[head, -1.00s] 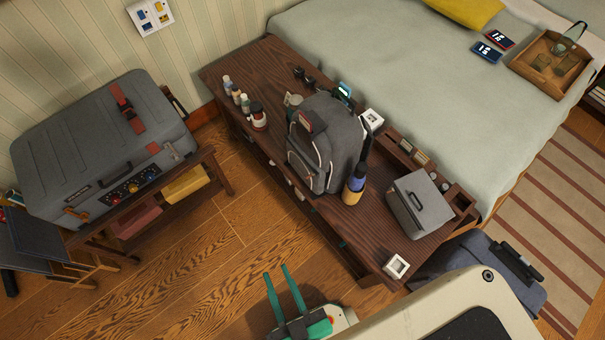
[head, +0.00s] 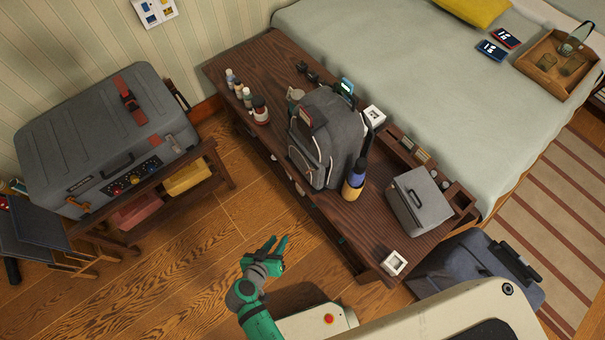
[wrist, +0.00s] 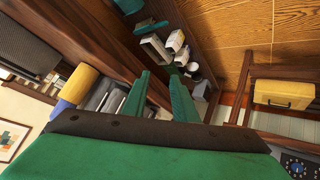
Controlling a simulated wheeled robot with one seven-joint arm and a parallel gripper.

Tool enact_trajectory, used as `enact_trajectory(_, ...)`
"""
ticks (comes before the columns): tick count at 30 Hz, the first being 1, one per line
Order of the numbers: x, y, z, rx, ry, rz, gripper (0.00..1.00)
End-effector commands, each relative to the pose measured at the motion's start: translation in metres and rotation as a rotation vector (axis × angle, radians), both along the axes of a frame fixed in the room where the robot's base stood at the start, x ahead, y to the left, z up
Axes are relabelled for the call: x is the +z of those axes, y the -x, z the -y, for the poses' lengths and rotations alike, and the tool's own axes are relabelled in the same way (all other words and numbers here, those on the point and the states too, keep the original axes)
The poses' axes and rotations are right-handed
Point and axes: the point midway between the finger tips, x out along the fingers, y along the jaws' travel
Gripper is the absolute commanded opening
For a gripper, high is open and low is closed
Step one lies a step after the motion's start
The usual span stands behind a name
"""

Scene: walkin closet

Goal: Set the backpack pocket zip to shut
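The grey backpack (head: 338,138) stands upright on the dark wooden bench. Its front pocket (head: 302,160), edged with a pale line, faces the floor side at the left; I cannot tell whether the zip is open or shut. In the wrist view a grey part of the backpack (wrist: 110,101) with pale trim shows beside the left finger, mostly hidden. My gripper (head: 280,240) is above the floor in front of the bench, apart from the backpack. In the wrist view its two green fingers (wrist: 160,85) are spread with nothing between them.
A blue-and-yellow bottle (head: 354,180) stands right beside the backpack. Small bottles (head: 246,97) stand at the bench's left, and a grey box (head: 419,200) at its right. A suitcase (head: 105,130) rests on a stand at left. The floor (head: 190,265) between is largely clear.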

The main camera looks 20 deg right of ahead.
Motion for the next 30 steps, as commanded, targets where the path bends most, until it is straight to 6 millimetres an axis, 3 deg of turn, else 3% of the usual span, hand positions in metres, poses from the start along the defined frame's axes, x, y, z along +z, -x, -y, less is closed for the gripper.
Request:
enact_trajectory(1, 0.006, -0.018, 0.006, -0.051, 0.047, 0.022, 0.26)
enact_trajectory(5, 0.034, -0.053, 0.022, -0.208, 0.180, 0.110, 0.26)
enact_trajectory(9, 0.079, -0.084, 0.034, -0.376, 0.315, 0.261, 0.26)
enact_trajectory(16, 0.144, -0.108, 0.037, -0.567, 0.456, 0.501, 0.26)
enact_trajectory(23, 0.163, -0.113, 0.040, -0.623, 0.492, 0.583, 0.26)
enact_trajectory(30, 0.163, -0.122, 0.072, -0.624, 0.493, 0.582, 0.26)
